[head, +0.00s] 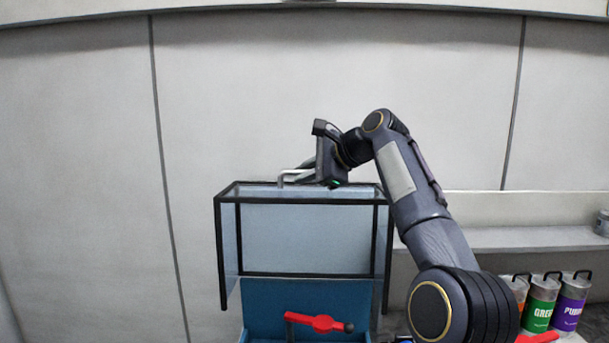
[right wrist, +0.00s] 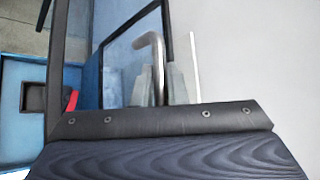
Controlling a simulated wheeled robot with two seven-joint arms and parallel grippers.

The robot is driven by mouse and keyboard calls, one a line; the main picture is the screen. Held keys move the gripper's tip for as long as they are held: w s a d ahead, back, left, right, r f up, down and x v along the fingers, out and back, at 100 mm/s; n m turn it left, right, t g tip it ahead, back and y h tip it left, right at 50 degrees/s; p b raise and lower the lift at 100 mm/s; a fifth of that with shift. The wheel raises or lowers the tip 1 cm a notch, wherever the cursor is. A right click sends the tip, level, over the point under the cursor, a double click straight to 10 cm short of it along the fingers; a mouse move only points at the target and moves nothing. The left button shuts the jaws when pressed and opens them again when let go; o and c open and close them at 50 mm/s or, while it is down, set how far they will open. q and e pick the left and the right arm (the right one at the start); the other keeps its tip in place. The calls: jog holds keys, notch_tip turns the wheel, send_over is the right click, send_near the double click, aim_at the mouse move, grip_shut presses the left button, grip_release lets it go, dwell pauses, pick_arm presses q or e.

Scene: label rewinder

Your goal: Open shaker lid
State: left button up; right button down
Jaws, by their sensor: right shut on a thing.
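The shaker lid (head: 300,238) is a clear box-like cover with a black frame. It stands raised above the blue shaker body (head: 262,300), and the blue inside shows below its lower bar. Its bent grey metal handle (head: 283,178) is at the top edge. My right gripper (head: 308,170) is shut on this handle. In the right wrist view the handle (right wrist: 150,42) sits between the grey fingers (right wrist: 160,85), with the lid frame (right wrist: 132,25) behind it. My left gripper is not in view.
A red clamp-like part (head: 318,322) sits low in front of the blue body. Green (head: 541,302) and purple (head: 570,302) labelled canisters stand at the lower right, under a pale shelf (head: 530,238). The wall behind is plain, and the space left of the lid is clear.

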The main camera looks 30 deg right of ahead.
aim_at(331, 193)
jog(key=shift+w+d+f, duration=0.1)
jog(key=shift+w+f, duration=0.05)
jog(key=shift+f, duration=0.15)
jog(key=c, duration=1.5)
grip_release()
jog(key=shift+o, duration=0.2)
jog(key=v, duration=0.8)
jog(key=shift+r, duration=0.25)
